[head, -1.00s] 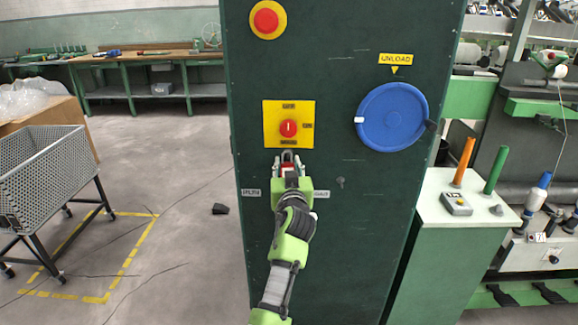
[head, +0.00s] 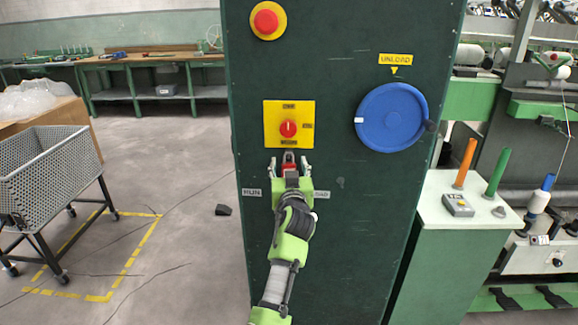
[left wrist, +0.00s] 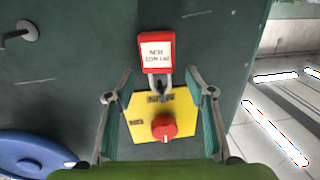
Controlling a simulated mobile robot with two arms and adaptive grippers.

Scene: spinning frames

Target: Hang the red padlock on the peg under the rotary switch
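The red rotary switch (head: 288,128) sits on a yellow plate on the dark green cabinet; the left wrist view shows it upside down (left wrist: 164,128). The red padlock (left wrist: 155,54), with a white label, is just below the switch. Its shackle reaches up to a small dark peg (left wrist: 163,91) at the plate's lower edge, and it appears to hang there. In the head view the padlock (head: 289,168) shows between the fingertips. My left gripper (head: 290,162) is open, its fingers spread on both sides of the padlock, apart from it. My right gripper is out of view.
A blue handwheel (head: 391,117) is right of the switch, and a red push button (head: 265,22) is above. A small metal stud (left wrist: 27,30) sticks out of the panel. A wire cart (head: 45,175) stands on open floor at left.

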